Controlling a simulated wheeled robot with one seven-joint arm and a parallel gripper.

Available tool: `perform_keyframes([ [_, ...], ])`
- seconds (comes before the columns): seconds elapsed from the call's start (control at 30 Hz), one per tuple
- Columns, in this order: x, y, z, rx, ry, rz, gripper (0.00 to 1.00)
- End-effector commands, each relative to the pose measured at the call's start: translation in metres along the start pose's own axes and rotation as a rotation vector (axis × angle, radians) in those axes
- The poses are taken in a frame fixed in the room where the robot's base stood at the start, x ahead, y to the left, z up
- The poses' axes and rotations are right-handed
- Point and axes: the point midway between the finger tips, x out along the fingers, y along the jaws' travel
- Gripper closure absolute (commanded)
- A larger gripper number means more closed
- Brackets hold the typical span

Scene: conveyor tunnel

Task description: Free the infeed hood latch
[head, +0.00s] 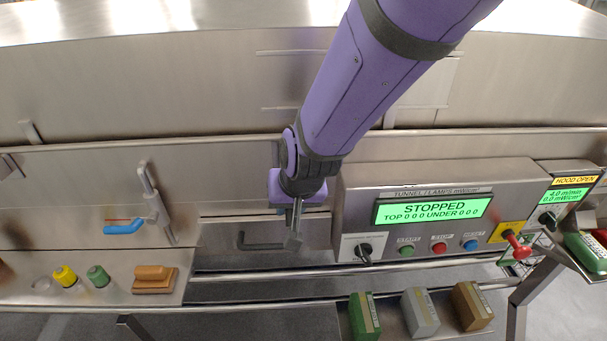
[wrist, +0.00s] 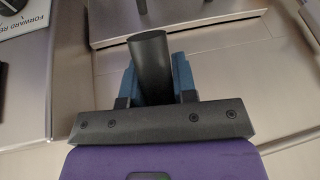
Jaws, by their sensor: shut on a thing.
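My gripper (head: 294,222) hangs in front of the steel housing, just left of the control panel. In the wrist view its blue fingers (wrist: 160,82) are shut on a dark grey bar (wrist: 150,60), whose rounded end sticks out past them. In the head view a grey piece (head: 294,241) shows below the fingers; whether it is fixed to the machine or loose I cannot tell. A steel lever latch (head: 152,200) with a blue handle (head: 124,228) is on the housing at left, apart from my gripper. No label shows which part is the infeed hood latch.
The panel display (head: 432,208) reads STOPPED; a smaller one at right says HOOD OPEN (head: 574,181). A red knob (head: 516,244) is on the panel's right. Steel rails (head: 260,277) run below; several boxes (head: 420,312) stand in front.

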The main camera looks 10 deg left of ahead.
Motion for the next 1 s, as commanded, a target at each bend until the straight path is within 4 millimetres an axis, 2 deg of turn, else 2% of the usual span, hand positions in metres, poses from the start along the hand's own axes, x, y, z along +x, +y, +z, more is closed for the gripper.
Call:
perform_keyframes([
  [0.37, -0.013, -0.002, 0.004, 0.033, -0.153, -0.011, 1.00],
  [1.0, -0.059, -0.011, 0.006, 0.133, -0.686, -0.044, 1.00],
])
